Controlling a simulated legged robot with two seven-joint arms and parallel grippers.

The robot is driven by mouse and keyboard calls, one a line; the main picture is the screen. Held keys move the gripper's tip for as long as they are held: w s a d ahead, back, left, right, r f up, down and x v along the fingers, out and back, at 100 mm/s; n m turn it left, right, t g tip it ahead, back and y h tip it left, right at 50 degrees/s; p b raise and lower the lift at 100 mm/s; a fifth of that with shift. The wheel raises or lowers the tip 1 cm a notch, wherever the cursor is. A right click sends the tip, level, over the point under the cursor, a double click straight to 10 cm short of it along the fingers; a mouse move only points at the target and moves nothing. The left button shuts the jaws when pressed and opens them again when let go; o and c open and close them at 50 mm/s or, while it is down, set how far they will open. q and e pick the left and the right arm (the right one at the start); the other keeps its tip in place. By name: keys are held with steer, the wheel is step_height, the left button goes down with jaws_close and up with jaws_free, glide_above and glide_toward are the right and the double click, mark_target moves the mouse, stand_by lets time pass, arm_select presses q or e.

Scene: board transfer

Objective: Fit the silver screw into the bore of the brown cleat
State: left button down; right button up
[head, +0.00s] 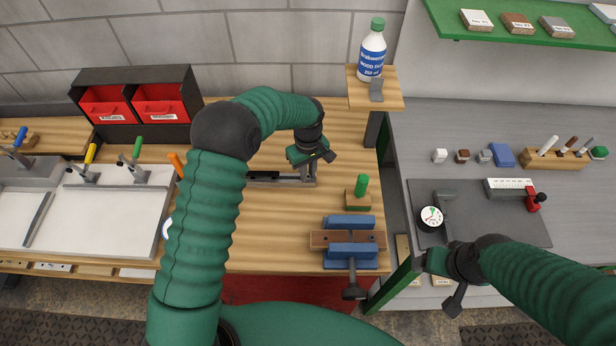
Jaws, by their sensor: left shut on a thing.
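The brown cleat (319,239) is clamped flat between the blue jaws of a vise (350,222) at the bench's front right. Small dark spots on its top look like bores. My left gripper (320,157) is behind the cleat and to its left, well apart from it, over a grey metal fixture (307,172). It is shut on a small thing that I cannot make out. I cannot pick out the silver screw anywhere. My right gripper (438,280) is at the lower right, near the gap between the benches; its jaw opening is unclear.
A wooden block with a green handle (361,187) stands just behind the vise. A bottle (371,52) stands on a raised wooden shelf at the back. A gauge (431,218) sits on the dark mat at right. Bare bench lies left of the vise.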

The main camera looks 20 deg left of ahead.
stand_by(0.3)
arm_select(q)
step_height(320, 180, up, 6)
steer(key=p, duration=0.4)
steer(key=shift+p, duration=0.3)
